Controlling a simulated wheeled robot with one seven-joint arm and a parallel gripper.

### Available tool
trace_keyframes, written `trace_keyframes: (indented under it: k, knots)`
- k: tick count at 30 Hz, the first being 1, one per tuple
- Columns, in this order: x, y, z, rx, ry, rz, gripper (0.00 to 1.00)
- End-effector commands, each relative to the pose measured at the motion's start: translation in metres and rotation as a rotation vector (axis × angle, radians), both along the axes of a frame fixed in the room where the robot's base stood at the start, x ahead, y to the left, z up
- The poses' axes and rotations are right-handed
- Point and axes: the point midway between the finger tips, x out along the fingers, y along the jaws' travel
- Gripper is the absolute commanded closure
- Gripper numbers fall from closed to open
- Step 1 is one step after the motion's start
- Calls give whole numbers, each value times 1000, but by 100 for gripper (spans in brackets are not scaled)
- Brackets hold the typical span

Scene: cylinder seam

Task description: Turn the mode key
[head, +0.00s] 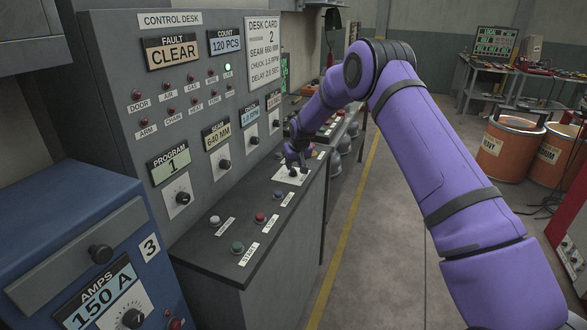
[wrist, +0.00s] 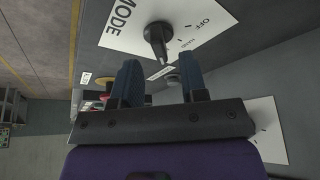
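The mode key (wrist: 158,38) is a dark knob with a long grip, set on a white plate (wrist: 120,25) marked MODE and OFF in the wrist view. A further label on the plate is too small to read surely. In the head view the plate (head: 281,177) lies on the desk's dark sloping top, partly hidden under my gripper (head: 296,165). In the wrist view my gripper (wrist: 160,62) is open, its two blue fingers apart with nothing held. The key shows ahead of the gap between the fingertips; I cannot tell whether they touch it.
The control desk's grey panel (head: 120,70) with dials and lamps rises behind the desk top. White (head: 215,220), red (head: 260,217) and green (head: 238,247) buttons sit left of the plate. A blue cabinet (head: 60,220) stands at left. The floor (head: 375,250) right of the desk is clear.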

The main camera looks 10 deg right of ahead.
Motion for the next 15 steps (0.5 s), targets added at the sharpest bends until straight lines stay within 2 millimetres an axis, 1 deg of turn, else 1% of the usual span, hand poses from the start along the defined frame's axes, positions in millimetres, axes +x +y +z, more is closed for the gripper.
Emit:
trace_keyframes:
  k: [1, 3, 6, 9, 15]
  knots:
    - [3, 1, -7, 0, 1, 0, 61]
    - [6, 1, -15, 0, 1, 0, 61]
    - [9, 1, -22, 0, 0, 0, 61]
    - [10, 2, -26, 0, 0, 0, 61]
    - [11, 2, -27, 0, 0, 0, 61]
